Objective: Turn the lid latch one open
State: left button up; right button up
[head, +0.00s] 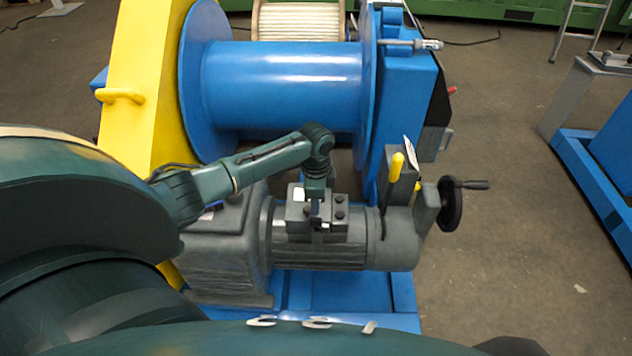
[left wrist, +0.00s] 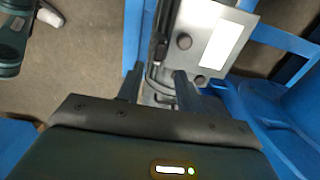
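My left gripper (head: 318,207) points down over the grey box on top of the grey motor (head: 335,250). In the left wrist view its two dark fingers (left wrist: 158,88) stand apart, with nothing visibly clamped between them. A grey lid plate (left wrist: 215,28) with a white label and two round knobs lies just beyond the fingers. One knob (left wrist: 184,41) shows clearly; the other (left wrist: 200,80) is close to the right finger. A dark narrow part runs along the plate's left edge. I cannot tell which part is latch one, or its position.
A blue drum (head: 285,85) and a yellow guard (head: 145,85) stand behind the motor. A black handwheel (head: 451,205) and a yellow-handled lever (head: 397,165) are at its right. Open floor (head: 500,240) lies further right, before another blue frame (head: 600,165).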

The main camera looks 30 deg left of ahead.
pick_arm(q)
jog(key=shift+r, duration=2.8)
